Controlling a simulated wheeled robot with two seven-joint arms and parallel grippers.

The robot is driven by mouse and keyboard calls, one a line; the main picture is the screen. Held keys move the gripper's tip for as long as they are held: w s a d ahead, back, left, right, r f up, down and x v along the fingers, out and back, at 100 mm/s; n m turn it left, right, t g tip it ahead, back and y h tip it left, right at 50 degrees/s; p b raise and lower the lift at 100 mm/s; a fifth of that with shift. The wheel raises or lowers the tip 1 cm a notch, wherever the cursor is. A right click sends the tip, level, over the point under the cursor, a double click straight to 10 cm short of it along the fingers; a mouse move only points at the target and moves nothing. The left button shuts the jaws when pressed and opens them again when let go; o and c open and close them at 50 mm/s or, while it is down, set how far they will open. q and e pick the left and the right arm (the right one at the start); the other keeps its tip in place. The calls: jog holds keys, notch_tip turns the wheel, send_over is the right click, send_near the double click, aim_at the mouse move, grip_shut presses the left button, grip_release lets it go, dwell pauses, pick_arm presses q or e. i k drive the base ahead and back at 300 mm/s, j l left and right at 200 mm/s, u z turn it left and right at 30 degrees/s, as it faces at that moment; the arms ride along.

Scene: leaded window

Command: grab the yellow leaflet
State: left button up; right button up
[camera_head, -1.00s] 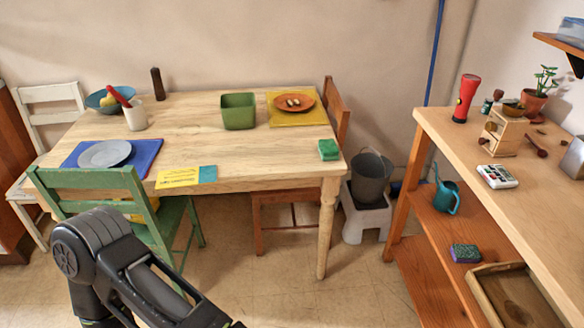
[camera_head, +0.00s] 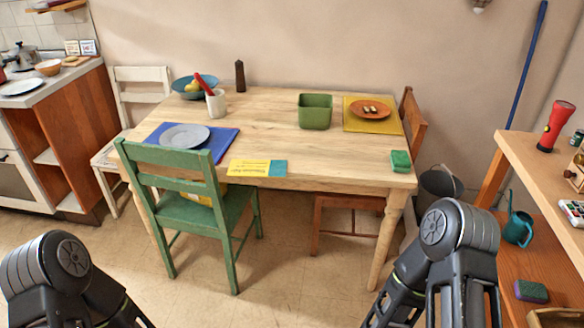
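The yellow leaflet (camera_head: 249,167) lies flat on the wooden table (camera_head: 270,130), along its front edge and right of the green chair's back. A small teal piece (camera_head: 278,168) lies against its right end. Dark print shows on the leaflet. My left arm comes in at the bottom left and my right arm at the bottom right. Both are well short of the table, and neither gripper's fingers are in the picture.
A green chair (camera_head: 184,172) stands at the table's front left, its back rising beside the blue mat (camera_head: 222,140). A green sponge (camera_head: 400,161) lies at the right front corner. A wooden shelf unit (camera_head: 540,180) stands at right. Floor before the table is open.

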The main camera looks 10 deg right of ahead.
aim_at(237, 168)
jog(key=z, duration=0.45)
jog(key=i+j+z, duration=0.1)
jog(key=z, duration=0.3)
jog(key=j+z, duration=0.15)
jog(key=z, duration=0.3)
jog(key=j+z, duration=0.35)
jog(key=j, duration=0.25)
jog(key=j+z, duration=0.3)
jog(key=j, duration=0.35)
jog(key=k+j+z, duration=0.15)
jog(key=j+z, duration=0.2)
jog(key=j, duration=0.25)
jog(key=k+j, duration=0.1)
jog(key=j, duration=0.6)
jog(key=k+j, duration=0.15)
jog(key=j, duration=0.2)
